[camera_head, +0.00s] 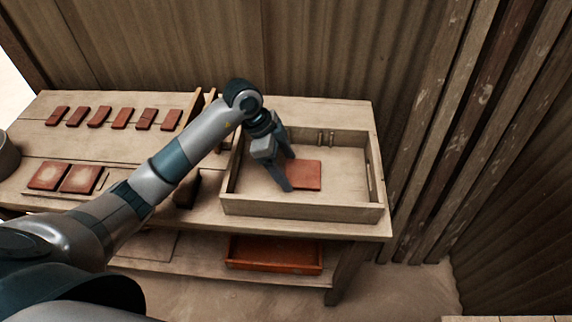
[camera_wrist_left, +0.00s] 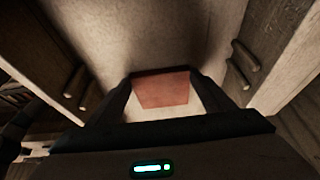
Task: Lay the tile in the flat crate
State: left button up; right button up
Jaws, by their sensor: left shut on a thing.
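The flat crate (camera_head: 300,210) is a shallow wooden box at the right end of the wooden table. A reddish square tile (camera_head: 306,175) is inside the crate's walls, held at or just above its floor; I cannot tell if it touches. My left gripper (camera_head: 289,172) reaches into the crate from above and is shut on the tile's left edge. In the left wrist view the tile (camera_wrist_left: 163,88) shows between the two fingers, with the crate's pale floor around it. My right gripper is in neither view.
Two larger red tiles (camera_head: 79,179) lie on a board at the table's front left. A row of several small dark red tiles (camera_head: 121,118) lies behind them. A red tray (camera_head: 274,253) sits on the lower shelf. The crate floor right of the tile is clear.

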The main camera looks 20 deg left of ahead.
pick_arm(q)
jog(key=o, duration=1.2)
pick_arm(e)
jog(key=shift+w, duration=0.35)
pick_arm(q)
jog(key=shift+r, duration=0.1)
jog(key=shift+a+r, duration=0.3)
jog(key=shift+r, duration=0.25)
jog(key=shift+b+v, duration=0.6)
jog(key=shift+v, duration=0.65)
jog(key=b+v, duration=0.1)
jog(key=v, duration=0.7)
jog(key=shift+s, duration=0.1)
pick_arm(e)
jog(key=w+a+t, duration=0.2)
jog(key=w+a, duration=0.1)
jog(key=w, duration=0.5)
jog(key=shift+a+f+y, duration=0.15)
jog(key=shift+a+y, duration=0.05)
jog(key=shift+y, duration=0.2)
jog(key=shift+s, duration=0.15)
